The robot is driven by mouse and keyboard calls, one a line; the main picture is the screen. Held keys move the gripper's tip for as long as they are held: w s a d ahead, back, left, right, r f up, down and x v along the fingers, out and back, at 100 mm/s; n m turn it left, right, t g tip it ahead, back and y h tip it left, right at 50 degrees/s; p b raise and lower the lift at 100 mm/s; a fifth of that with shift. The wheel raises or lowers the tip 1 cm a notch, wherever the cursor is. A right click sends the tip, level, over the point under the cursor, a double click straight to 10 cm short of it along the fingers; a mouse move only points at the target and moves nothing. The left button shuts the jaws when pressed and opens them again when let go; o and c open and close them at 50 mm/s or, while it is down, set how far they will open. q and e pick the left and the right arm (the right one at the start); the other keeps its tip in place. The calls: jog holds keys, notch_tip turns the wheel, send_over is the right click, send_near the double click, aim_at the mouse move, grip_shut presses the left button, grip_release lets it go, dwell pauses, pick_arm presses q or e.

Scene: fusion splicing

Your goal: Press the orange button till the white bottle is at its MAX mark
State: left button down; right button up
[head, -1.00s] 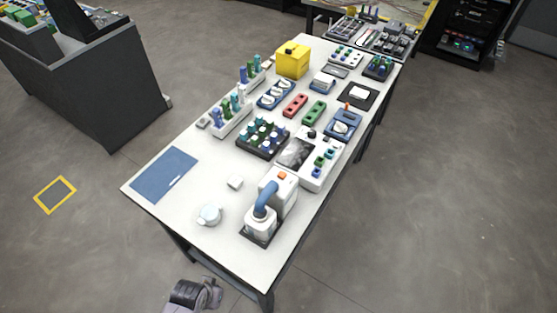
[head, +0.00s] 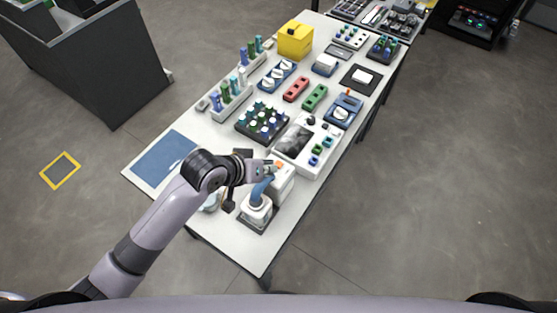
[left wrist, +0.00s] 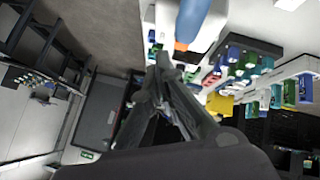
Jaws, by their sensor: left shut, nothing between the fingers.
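A white dispenser (head: 284,182) with a curved blue spout (head: 261,191) stands near the table's front end. The white bottle (head: 257,214) is upright under the spout on a dark base; its MAX mark and level are too small to read. The orange button (head: 279,164) is on top of the dispenser, partly hidden by my left gripper (head: 270,168). That gripper is shut and empty, its tips beside the button; I cannot tell whether they touch it. In the left wrist view the shut fingertips (left wrist: 163,60) are near the blue spout (left wrist: 193,20). My right gripper is out of view.
A white round pot (head: 211,203) is partly hidden behind my left arm. A blue mat (head: 160,158) lies at the table's left corner. Behind the dispenser are a white device with a screen (head: 295,140), a dark bottle rack (head: 262,122) and a yellow box (head: 295,40).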

pick_arm(q)
jog(key=w+d+r+n+h, duration=0.1)
jog(key=w+r, duration=0.4)
jog(key=w, duration=0.2)
jog(key=shift+d, duration=0.35)
jog(key=shift+f, duration=0.1)
jog(key=b, duration=0.7)
send_over(276, 162)
notch_tip(276, 162, down, 6)
jog(key=shift+f, duration=0.1)
jog(key=shift+f+b, duration=0.6)
jog(key=shift+f, duration=0.6)
jog(key=shift+f, duration=0.1)
jog(key=shift+f, duration=0.3)
